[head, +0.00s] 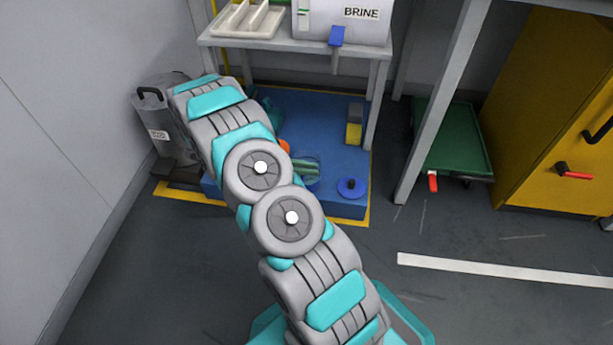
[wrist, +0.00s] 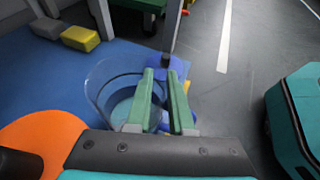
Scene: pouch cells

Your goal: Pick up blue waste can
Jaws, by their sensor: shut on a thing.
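The blue waste can (wrist: 103,95) is a see-through bluish, open-topped vessel in the wrist view. It stands on or just over the blue platform; which one I cannot tell. In the head view only a small part of the can (head: 313,185) shows beside my arm. My gripper (wrist: 165,85) has green fingers at the can's right side and is shut on its wall. The fingers also show in the head view (head: 306,167). The far side of the grip is hidden by the fingers.
The blue platform (head: 335,205) bears a blue disc with a dark knob (head: 351,187), a yellow block (head: 354,134) and an orange round thing (wrist: 40,140). A table leg (head: 376,95) rises behind. A grey canister (head: 165,115) stands left. Open floor lies right.

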